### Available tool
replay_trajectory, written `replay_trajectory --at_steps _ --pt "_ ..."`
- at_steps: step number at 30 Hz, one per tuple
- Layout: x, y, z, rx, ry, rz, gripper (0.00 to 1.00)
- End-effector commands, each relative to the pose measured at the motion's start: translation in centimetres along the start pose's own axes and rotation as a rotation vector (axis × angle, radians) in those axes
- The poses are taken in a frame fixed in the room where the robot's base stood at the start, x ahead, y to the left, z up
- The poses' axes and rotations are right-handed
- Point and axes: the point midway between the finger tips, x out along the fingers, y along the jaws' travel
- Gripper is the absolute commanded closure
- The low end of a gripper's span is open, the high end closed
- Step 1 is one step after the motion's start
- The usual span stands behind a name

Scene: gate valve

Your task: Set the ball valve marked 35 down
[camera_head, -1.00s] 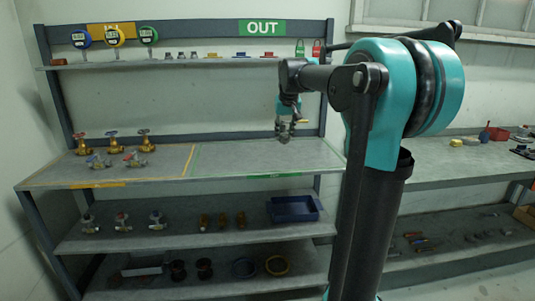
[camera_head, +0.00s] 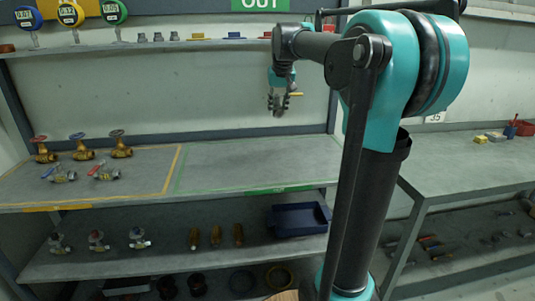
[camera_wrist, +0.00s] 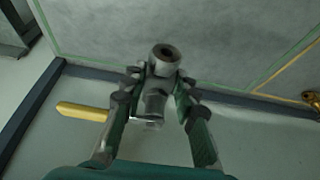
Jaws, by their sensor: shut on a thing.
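My gripper (camera_head: 277,106) is shut on a grey metal ball valve (camera_wrist: 158,85) with a yellow lever handle (camera_wrist: 82,112) pointing left in the wrist view. In the head view the yellow handle (camera_head: 297,94) sticks out to the right. The valve is held in the air above the green-taped area (camera_head: 255,170) of the shelf. That area is clear and bears a green label (camera_head: 278,190). No number on the valve can be read.
A yellow-taped area (camera_head: 130,190) to the left holds several valves with red and blue handwheels or levers. A shelf below holds valves, brass parts and a blue bin (camera_head: 298,219). A right-hand workbench (camera_head: 462,168) carries small items.

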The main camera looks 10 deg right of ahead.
Motion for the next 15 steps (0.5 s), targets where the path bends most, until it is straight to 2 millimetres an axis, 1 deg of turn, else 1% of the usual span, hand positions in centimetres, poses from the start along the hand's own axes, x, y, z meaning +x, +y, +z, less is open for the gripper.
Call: replay_trajectory --at_steps 2,5,15 --pt "0.3 0.0 0.1 0.0 0.0 0.0 1.0" --pt "1.5 0.0 0.6 0.0 0.0 0.0 1.0" --pt "8.6 0.0 3.5 0.0 0.0 0.0 1.0"
